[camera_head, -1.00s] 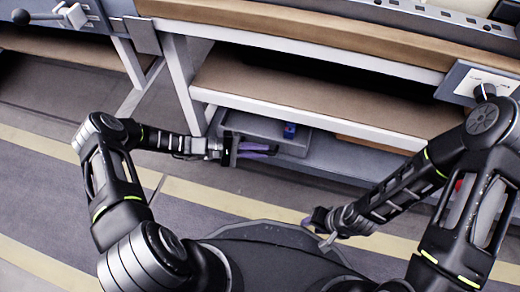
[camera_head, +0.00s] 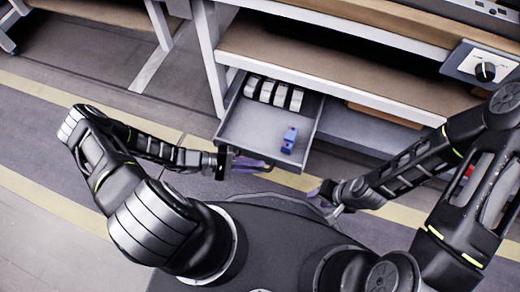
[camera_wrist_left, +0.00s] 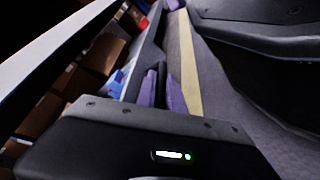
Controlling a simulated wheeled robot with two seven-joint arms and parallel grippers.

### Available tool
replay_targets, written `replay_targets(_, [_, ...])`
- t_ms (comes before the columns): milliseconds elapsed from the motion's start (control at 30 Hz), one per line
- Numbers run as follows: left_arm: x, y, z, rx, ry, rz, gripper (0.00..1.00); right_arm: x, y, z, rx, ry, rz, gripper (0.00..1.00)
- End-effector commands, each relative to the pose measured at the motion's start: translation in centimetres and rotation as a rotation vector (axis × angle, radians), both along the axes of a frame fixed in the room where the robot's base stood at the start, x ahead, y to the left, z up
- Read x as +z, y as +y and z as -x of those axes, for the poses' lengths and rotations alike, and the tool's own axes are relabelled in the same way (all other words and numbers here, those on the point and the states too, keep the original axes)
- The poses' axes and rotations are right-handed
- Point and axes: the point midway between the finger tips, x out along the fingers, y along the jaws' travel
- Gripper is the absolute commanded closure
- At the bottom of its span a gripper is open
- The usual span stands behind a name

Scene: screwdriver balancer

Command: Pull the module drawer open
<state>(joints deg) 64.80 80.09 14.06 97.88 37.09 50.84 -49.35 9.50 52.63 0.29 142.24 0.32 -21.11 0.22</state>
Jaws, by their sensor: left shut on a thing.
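The module drawer (camera_head: 258,125) is a grey tray pulled well out from under the workbench. Several white-and-dark modules (camera_head: 274,93) stand in a row at its back, and a small blue module (camera_head: 289,140) sits nearer the front. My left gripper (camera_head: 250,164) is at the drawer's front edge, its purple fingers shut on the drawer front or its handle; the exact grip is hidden. In the left wrist view the purple fingers (camera_wrist_left: 165,92) lie against the drawer front. My right gripper (camera_head: 322,193) hangs in front and to the right of the drawer, apart from it; its jaws are too small to read.
The workbench (camera_head: 320,68) with its wooden shelf stands above and behind the drawer. A panel with a black knob (camera_head: 485,72) is at the right. Grey floor with yellow stripes (camera_head: 40,185) is open at the left.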

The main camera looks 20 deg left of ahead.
Motion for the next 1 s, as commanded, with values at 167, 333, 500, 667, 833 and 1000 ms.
replay_targets(167, [0.1, 0.2, 2.4, 0.002, 0.002, -0.001, 1.0, 0.8, 0.0, 0.1, 0.001, 0.003, -0.001, 0.64])
replay_targets(333, [0.0, 0.3, 3.5, 0.002, 0.0, -0.001, 1.0, 1.1, 0.0, 0.1, 0.002, 0.003, -0.001, 0.64])
replay_targets(500, [0.0, 0.3, 3.7, 0.0, 0.0, -0.001, 1.0, 1.1, 0.0, 0.2, 0.003, 0.004, -0.001, 0.64])
replay_targets(667, [-0.1, 0.3, 3.7, 0.0, 0.0, -0.001, 1.0, 1.0, 0.0, 0.2, 0.003, 0.004, -0.001, 0.64])
replay_targets(833, [-0.1, 0.3, 3.7, 0.001, 0.0, -0.002, 0.79, 1.0, 0.0, 0.2, 0.003, 0.004, -0.001, 0.64])
replay_targets(1000, [0.0, 0.3, 3.7, 0.0, 0.0, -0.001, 0.78, 1.0, 0.0, 0.2, 0.003, 0.004, -0.001, 0.64])
